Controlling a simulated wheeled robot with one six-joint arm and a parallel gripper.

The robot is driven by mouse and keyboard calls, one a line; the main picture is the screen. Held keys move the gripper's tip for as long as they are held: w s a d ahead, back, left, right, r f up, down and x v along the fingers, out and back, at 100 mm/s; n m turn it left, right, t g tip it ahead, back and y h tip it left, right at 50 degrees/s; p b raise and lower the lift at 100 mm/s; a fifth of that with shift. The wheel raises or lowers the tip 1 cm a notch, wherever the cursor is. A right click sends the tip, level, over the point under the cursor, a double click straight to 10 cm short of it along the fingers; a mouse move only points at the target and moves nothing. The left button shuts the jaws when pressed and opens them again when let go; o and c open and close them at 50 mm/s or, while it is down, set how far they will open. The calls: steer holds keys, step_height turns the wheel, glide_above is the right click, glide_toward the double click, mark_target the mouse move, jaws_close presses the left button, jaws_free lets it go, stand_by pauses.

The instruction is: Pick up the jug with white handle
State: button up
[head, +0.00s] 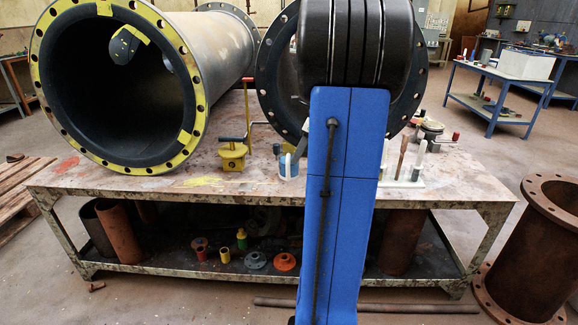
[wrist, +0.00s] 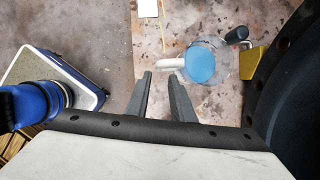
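The jug (head: 288,168) is clear with blue contents and stands on the work table, just left of my blue arm in the head view. In the wrist view the jug (wrist: 204,64) is seen from above, with its white handle (wrist: 170,63) pointing left. My gripper (wrist: 160,77) is open and empty, its two dark fingers apart. The fingertips lie just below the handle in the picture. I cannot tell how far above it they are.
The table (head: 125,192) carries a large flanged pipe (head: 115,90) at left and another flange behind my arm. A yellow valve block (head: 232,157) stands left of the jug. A white stand with upright pieces (head: 402,180) is to the right of my arm.

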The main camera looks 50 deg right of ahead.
mark_target(288, 173)
steer(key=shift+x, duration=4.5)
steer(key=shift+a, duration=0.15)
steer(key=shift+w, duration=0.1)
jaws_close()
